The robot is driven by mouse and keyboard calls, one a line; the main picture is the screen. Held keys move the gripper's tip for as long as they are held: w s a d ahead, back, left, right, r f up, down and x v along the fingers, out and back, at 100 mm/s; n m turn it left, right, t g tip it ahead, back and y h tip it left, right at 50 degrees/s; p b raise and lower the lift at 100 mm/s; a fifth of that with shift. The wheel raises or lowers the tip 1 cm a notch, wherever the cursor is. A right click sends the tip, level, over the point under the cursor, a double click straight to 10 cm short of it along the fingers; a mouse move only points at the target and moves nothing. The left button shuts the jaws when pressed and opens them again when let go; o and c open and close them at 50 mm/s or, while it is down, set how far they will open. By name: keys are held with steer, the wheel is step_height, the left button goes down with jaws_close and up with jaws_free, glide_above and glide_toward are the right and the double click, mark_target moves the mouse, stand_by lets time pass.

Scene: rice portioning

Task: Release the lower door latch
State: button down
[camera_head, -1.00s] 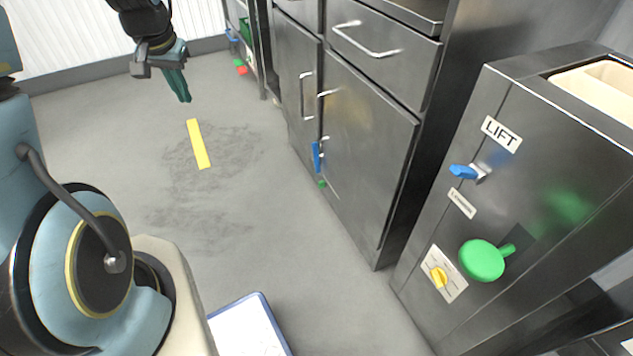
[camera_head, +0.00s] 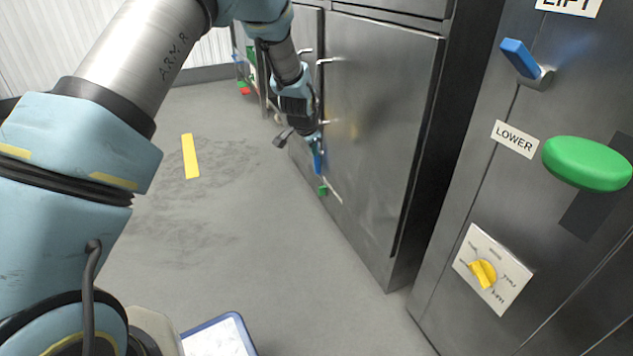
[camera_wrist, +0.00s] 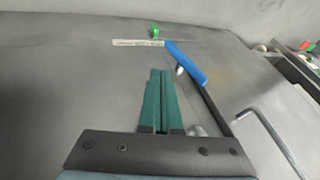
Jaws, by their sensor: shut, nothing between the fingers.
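The blue door latch lever (camera_head: 317,163) is on the lower part of the steel cabinet door (camera_head: 372,130). In the wrist view the blue lever (camera_wrist: 187,62) lies just right of my fingertips, on a dark bar running down to the right. My gripper (camera_head: 318,146) is at the cabinet door, just above the lever in the head view. In the wrist view its green fingers (camera_wrist: 160,74) are together with nothing between them. I cannot tell whether they touch the lever or the door.
A green piece (camera_head: 323,190) and a pale label strip (camera_wrist: 138,43) are near the lever. A bent metal handle (camera_wrist: 262,122) lies to the right in the wrist view. The lift unit with a green knob (camera_head: 587,164) stands right. A blue-rimmed tray (camera_head: 238,322) is below; the floor (camera_head: 240,230) is mostly clear.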

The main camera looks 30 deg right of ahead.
steer(key=d+f, duration=0.1)
steer(key=f, duration=0.1)
steer(key=b, duration=0.6)
glide_toward(316, 167)
step_height(316, 167, down, 5)
steer(key=s+d, duration=0.2)
steer(key=d, duration=0.1)
steer(key=w, duration=0.1)
steer(key=w+b, duration=0.1)
steer(key=w, duration=0.1)
steer(key=shift+w+f+b, duration=0.25)
steer(key=shift+b, duration=0.05)
steer(key=shift+w+p, duration=0.25)
steer(key=shift+p, duration=0.4)
steer(key=shift+w+f+p, duration=0.15)
steer(key=shift+w+p, duration=0.1)
steer(key=shift+p, duration=0.8)
steer(key=shift+w+f+p, duration=0.1)
steer(key=shift+f+p, duration=0.2)
steer(key=shift+f, duration=0.1)
